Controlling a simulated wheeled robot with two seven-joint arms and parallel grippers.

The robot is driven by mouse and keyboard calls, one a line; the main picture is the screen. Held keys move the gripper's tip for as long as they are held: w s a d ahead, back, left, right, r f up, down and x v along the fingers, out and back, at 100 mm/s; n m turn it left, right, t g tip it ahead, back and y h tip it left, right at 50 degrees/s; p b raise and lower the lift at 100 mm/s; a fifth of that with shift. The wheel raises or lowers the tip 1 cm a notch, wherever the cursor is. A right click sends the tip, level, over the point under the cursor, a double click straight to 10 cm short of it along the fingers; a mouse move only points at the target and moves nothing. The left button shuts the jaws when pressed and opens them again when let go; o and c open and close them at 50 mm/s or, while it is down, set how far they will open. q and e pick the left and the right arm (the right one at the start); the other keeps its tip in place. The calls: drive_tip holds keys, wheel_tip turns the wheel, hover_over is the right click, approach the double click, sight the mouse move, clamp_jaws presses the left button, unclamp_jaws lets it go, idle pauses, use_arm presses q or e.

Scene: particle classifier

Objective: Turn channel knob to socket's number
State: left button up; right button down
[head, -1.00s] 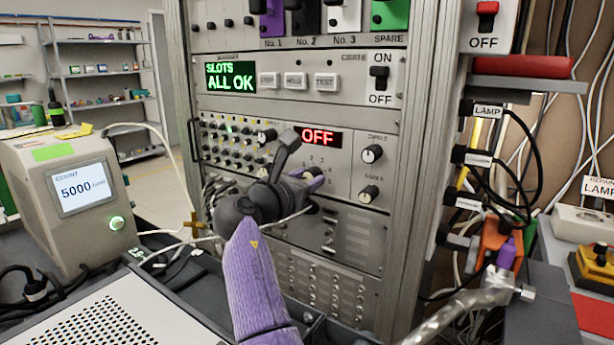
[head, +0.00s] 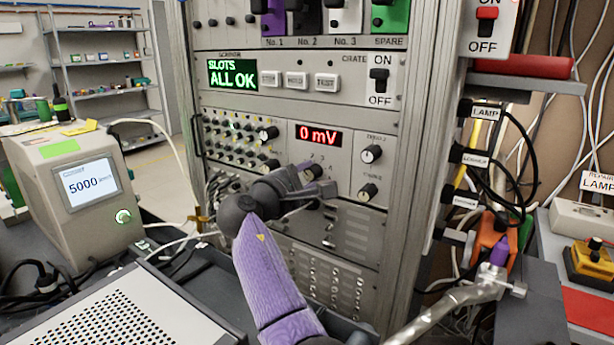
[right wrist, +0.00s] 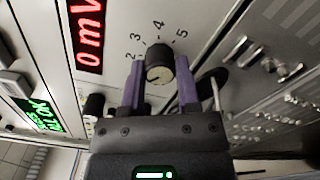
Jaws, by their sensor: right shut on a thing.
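The channel knob (right wrist: 160,64) is round and dark with a pale face, on a light grey panel with 2, 3, 4 and 5 printed around it. My right gripper (right wrist: 159,82) is shut on it, one purple finger on each side. In the head view my right gripper (head: 310,178) reaches the panel below a red display (head: 318,138) reading "0 mV". The knob's pointer direction is not clear. A dark cable or plug (right wrist: 213,78) lies just right of the fingers in the wrist view; its socket number is not readable. My left gripper is not in view.
Small knobs (head: 371,154) sit right of the display. A green screen (head: 233,76) above reads "SLOTS ALL OK". Cables hang at the rack's right side. A perforated metal case (head: 130,305) lies in front.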

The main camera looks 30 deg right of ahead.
drive_tip(key=shift+f+m, duration=0.1)
drive_tip(key=shift+m, duration=0.8)
drive_tip(key=m+b, duration=0.1)
drive_tip(key=m, duration=0.1)
drive_tip(key=shift+m, duration=0.3)
drive_tip(key=m+b, duration=0.2)
drive_tip(key=m, duration=0.3)
drive_tip(key=m+b, duration=0.1)
drive_tip(key=m, duration=0.1)
drive_tip(key=shift+m, duration=0.4)
drive_tip(key=shift+m+b, duration=0.55)
drive_tip(key=shift+m, duration=0.65)
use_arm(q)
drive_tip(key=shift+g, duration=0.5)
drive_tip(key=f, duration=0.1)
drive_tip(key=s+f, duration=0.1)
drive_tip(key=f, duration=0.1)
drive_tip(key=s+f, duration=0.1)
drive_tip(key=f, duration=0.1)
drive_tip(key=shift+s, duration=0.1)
use_arm(e)
drive_tip(key=shift+m, duration=0.3)
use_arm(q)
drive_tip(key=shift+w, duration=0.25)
